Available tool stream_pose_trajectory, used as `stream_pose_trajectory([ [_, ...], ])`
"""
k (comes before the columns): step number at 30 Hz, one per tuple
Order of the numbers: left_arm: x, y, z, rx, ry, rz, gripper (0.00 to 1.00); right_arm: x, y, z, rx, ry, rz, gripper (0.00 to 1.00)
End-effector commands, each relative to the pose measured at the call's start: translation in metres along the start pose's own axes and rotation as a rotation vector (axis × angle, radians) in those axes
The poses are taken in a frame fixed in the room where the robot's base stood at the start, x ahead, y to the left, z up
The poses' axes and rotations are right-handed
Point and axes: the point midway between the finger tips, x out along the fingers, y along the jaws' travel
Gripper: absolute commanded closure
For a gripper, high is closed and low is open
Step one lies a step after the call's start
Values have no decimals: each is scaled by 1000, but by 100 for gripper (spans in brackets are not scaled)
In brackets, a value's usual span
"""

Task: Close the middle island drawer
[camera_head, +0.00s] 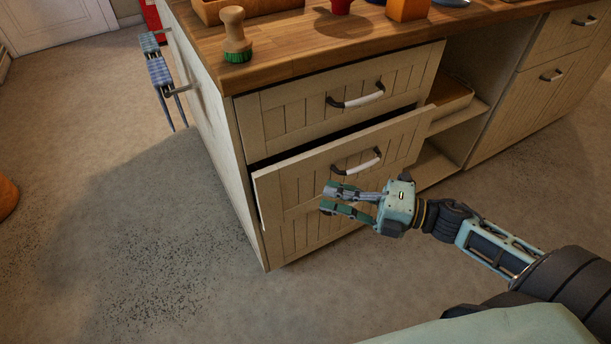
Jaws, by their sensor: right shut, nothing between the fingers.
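The middle island drawer (296,182) is pulled out part way. A dark gap shows along its top edge, under the top drawer (300,108). Its front has pale wood panelling and a white bar handle with dark ends (357,161). My right gripper (327,198) is in front of the drawer's lower right part, below the handle, with its green fingers pointing left. It is shut with nothing in it. I cannot tell whether it touches the drawer front. The fingers and wrist hide part of the lower front. My left gripper is not in view.
The bottom drawer (300,236) looks shut. The wooden countertop (285,63) holds a brush (235,36), a wooden tray and an orange block (407,9). Open shelves (470,108) lie to the right. Towels (160,72) hang on the left side.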

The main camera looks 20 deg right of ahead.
Motion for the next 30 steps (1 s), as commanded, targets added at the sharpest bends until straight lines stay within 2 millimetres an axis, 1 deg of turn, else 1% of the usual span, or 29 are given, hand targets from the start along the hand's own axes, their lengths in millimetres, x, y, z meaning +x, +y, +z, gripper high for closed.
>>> stream_pose_trajectory([
  [1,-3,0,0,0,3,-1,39,11,0,0,-3,2,3,100],
  [7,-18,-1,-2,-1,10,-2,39,48,1,0,-3,1,4,100],
  [9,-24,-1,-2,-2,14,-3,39,54,0,9,-5,-2,1,100],
  [12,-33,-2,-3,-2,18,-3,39,62,0,17,-5,-1,0,100],
  [18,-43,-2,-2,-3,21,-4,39,71,0,26,-2,-1,0,100],
  [30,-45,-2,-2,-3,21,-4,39,73,0,29,-1,-1,-1,100],
])
